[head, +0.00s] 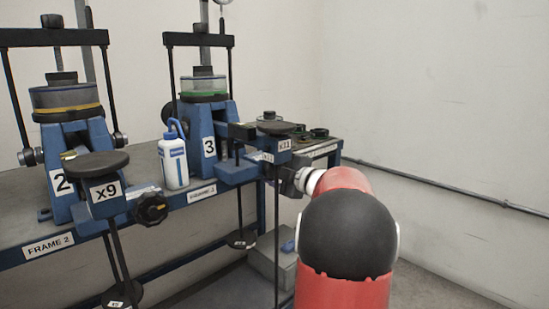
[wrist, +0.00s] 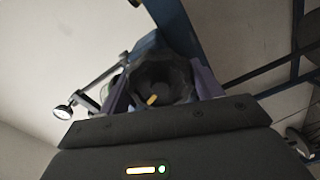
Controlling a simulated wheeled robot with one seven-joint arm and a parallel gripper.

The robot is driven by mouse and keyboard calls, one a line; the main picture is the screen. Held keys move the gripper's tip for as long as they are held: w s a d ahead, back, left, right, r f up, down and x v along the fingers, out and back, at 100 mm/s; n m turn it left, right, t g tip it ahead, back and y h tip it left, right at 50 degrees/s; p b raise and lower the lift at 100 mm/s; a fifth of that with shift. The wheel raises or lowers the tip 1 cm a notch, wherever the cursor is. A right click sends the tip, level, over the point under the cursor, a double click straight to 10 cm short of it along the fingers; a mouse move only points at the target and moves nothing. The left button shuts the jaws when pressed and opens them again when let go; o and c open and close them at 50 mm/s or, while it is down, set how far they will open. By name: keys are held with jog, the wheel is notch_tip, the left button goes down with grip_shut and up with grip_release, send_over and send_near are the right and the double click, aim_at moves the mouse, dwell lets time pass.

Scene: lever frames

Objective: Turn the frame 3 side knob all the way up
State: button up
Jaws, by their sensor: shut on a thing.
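Frame 3 (head: 208,146) is a blue press with a number 3 label, right of frame 2. Its side knob (wrist: 165,75) shows in the wrist view as a dark, faceted round knob with a small yellow mark (wrist: 152,100) near its lower edge. My gripper (wrist: 161,88) is shut on this knob, one finger on each side. In the head view my red arm reaches frame 3's right side, and its wrist and gripper hide most of the knob there.
Frame 2 (head: 62,190) stands at left with its own black side knob (head: 151,208). A white bottle with a blue cap (head: 174,160) stands between the frames. Green-rimmed rings (head: 318,133) lie at the bench's right end. A rail (head: 440,184) runs along the right wall.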

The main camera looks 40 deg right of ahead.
jog(key=o, duration=1)
jog(key=shift+w+a+r+m, duration=0.15)
jog(key=shift+w+a+m, duration=0.1)
jog(key=shift+m, duration=0.05)
jog(key=shift+o, duration=1.4)
jog(key=shift+s+d, duration=0.1)
jog(key=shift+s, duration=0.05)
jog(key=s, duration=0.4)
jog(key=s+b, duration=0.1)
jog(key=s, duration=0.1)
jog(key=shift+d, duration=0.3)
